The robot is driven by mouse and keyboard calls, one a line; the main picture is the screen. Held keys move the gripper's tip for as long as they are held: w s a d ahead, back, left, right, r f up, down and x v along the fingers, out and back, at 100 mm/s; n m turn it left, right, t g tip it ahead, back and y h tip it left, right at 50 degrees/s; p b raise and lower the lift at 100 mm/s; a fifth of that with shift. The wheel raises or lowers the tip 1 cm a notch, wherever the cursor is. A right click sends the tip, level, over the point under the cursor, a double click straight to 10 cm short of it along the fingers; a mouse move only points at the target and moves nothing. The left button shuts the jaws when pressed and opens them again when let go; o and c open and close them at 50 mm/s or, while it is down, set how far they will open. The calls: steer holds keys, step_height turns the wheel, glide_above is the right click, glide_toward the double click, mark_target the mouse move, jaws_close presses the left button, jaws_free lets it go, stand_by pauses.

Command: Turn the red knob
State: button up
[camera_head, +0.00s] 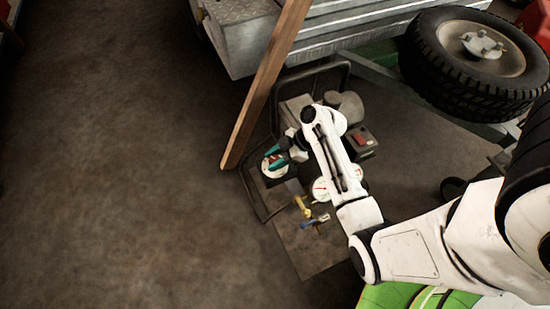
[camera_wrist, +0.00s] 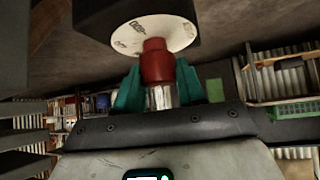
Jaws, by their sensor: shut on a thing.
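The red knob (camera_wrist: 158,62) stands out from a round white dial plate (camera_wrist: 150,32) with dark lettering, on the face of a black box (camera_wrist: 95,15) in the wrist view. My gripper (camera_wrist: 160,85) has its teal fingers on either side of the knob, shut on it. In the head view my gripper (camera_head: 279,158) is at the white dial, at the left end of a small machine. There the knob itself is mostly hidden by the fingers and wrist.
The machine's tube frame (camera_head: 342,72) surrounds it. A leaning wooden plank (camera_head: 266,85) stands close to my gripper's left. A box with a red switch (camera_head: 361,138), gauges (camera_head: 320,190) and brass fittings (camera_head: 303,207) are near my arm. A trailer wheel (camera_head: 478,55) is at upper right. The left floor is clear.

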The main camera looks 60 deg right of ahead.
steer(key=o, duration=1)
steer(key=p+v, duration=0.2)
steer(key=v, duration=0.8)
steer(key=shift+s+r+p, duration=0.2)
steer(key=shift+r+p, duration=0.1)
steer(key=shift+p, duration=0.1)
